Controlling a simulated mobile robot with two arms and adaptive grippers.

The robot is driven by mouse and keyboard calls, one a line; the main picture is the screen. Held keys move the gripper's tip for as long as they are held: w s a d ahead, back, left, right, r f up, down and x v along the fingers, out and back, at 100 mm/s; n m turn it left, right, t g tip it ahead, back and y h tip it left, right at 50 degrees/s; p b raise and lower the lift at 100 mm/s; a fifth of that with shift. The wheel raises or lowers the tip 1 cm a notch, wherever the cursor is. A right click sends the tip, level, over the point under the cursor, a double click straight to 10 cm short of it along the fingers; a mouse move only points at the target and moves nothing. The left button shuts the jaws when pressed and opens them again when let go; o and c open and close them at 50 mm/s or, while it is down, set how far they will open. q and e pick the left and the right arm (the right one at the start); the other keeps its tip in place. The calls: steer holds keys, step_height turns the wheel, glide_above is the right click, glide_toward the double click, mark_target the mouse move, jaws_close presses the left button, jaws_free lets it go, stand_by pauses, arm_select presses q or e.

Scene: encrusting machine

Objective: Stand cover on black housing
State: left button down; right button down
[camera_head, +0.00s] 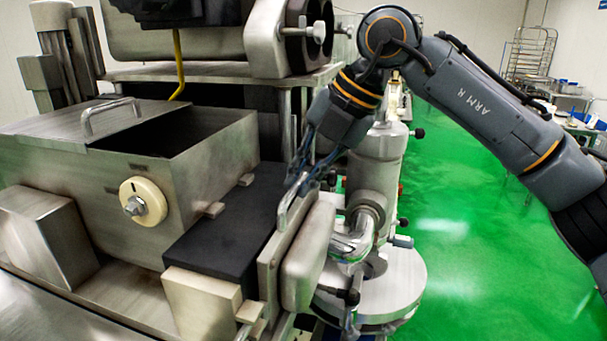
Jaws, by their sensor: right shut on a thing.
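The cover is a steel plate (268,262) with a bent metal handle (288,203). It stands on edge, slightly tilted, along the right side of the black housing (225,222). My right gripper (303,181) reaches down from the upper right and is shut on the cover at its handle. The fingers partly hide the handle and the far end of the plate. I cannot tell whether the plate's lower edge rests on the housing or beside it. My left gripper is not in view.
A steel hopper (100,190) with a half-open top and a cream knob (143,201) stands left of the housing. A rounded metal block (303,268) sits close to the cover's right. A round steel base (400,290) and column stand beyond it. Green floor lies open at right.

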steer(key=shift+r, duration=0.15)
steer(key=c, duration=1.3)
jaws_free()
steer(key=shift+d, duration=0.1)
steer(key=shift+s, duration=0.1)
steer(key=shift+o, duration=0.9)
steer(key=shift+f, duration=0.25)
steer(key=shift+r, duration=0.25)
